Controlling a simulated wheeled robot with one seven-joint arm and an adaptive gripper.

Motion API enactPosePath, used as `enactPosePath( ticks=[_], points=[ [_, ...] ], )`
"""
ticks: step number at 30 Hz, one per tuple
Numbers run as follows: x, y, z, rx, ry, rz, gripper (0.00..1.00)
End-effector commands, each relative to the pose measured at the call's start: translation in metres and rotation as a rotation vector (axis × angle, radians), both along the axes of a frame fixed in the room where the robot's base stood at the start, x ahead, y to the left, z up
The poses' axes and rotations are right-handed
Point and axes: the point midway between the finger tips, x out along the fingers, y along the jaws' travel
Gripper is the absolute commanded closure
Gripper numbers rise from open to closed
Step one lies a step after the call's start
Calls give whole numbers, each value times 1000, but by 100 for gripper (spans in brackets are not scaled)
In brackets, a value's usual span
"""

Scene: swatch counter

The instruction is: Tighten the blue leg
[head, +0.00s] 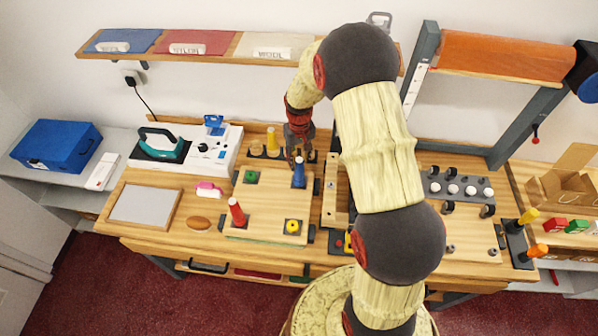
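The blue leg (299,175) stands upright near the back right corner of a square wooden board (262,212) on the workbench. My gripper (298,154) points down right at the top of the blue leg. The fingers are small and dark here, and I cannot tell whether they touch the leg or how far apart they are. The foot of the leg shows on the board, but its thread is hidden. A red leg (237,212) stands at the board's front left, slightly tilted. A green socket (251,177) and a yellow socket (292,227) at the other corners hold no leg.
A yellow leg (272,142) stands in a rack behind the board. An iron (163,145) on a white station and a grey-topped tray (146,204) lie left. My arm covers the bench right of the board. A swatch shelf (190,48) hangs above.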

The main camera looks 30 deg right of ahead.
Motion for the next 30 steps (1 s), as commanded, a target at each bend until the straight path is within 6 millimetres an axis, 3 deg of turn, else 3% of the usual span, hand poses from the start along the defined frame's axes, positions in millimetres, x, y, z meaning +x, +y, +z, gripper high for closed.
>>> enactPosePath(
  ticks=[14, 30],
  points=[
    [0, 0, 0, 0, 0, 112, 66],
    [0, 0, 0, 0, -1, 785, 66]
  ],
)
